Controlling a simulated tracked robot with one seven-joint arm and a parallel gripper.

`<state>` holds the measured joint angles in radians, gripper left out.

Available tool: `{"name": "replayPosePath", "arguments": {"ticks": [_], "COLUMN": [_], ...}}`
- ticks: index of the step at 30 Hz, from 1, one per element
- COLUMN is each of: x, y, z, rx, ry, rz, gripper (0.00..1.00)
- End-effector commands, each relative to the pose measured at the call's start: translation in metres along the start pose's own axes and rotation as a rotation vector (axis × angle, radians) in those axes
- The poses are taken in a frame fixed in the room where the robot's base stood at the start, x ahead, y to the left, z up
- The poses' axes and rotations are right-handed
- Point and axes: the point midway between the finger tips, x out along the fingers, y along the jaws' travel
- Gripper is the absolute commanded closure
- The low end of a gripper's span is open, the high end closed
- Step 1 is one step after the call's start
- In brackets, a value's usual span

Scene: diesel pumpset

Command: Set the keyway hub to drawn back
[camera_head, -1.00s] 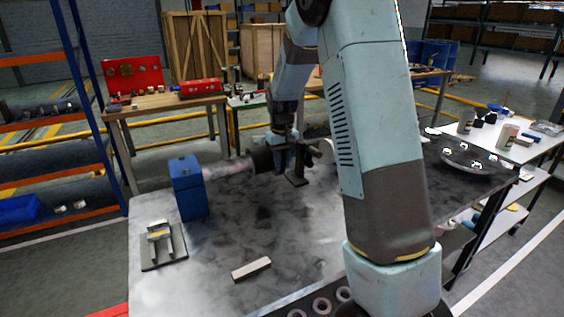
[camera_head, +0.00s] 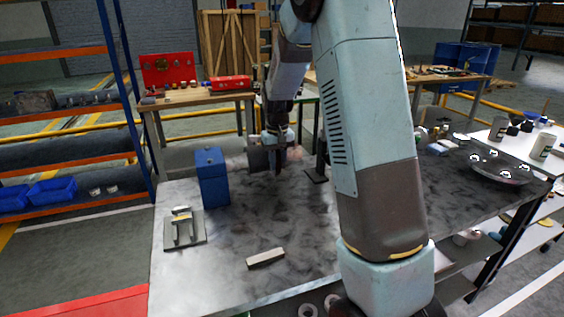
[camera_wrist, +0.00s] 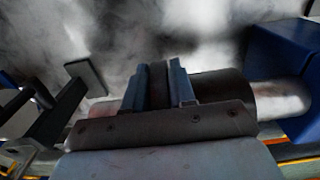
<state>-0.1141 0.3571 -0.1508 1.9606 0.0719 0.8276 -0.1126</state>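The keyway hub (camera_head: 259,158) is a dark cylinder on a pale horizontal shaft (camera_head: 295,155). A short bare stretch of shaft separates it from the upright blue block (camera_head: 213,178) on its left. In the wrist view the hub (camera_wrist: 225,88) shows right of my fingers, with bare shaft (camera_wrist: 282,98) between it and the blue block (camera_wrist: 285,65). My gripper (camera_wrist: 158,85) has its two blue fingers on either side of a narrow dark part of the hub, seemingly touching it. In the head view my gripper (camera_head: 280,160) is partly hidden against the hub.
A dark stand (camera_head: 317,175) is right of the hub. A small plate with a fixture (camera_head: 184,230) and a pale bar (camera_head: 265,258) lie on the grey tabletop (camera_head: 225,265). A round dark tray (camera_head: 495,168) is at the right. The tabletop's front middle is mostly clear.

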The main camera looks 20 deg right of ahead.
Motion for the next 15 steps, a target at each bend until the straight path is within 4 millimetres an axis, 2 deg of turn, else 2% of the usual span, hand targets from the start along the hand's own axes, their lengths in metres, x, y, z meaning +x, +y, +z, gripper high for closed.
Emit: {"name": "replayPosePath", "arguments": {"ticks": [1,6,15], "x": [-0.0009,-0.0005,-0.0033], "y": [-0.0008,0.0001,0.0008], "z": [-0.001,-0.0004,-0.0001], "rx": [-0.001,0.0,0.0], "ry": [0.003,0.001,0.0], "rz": [0.0,0.0,0.0], "gripper": [0.7,0.55,0.55]}}
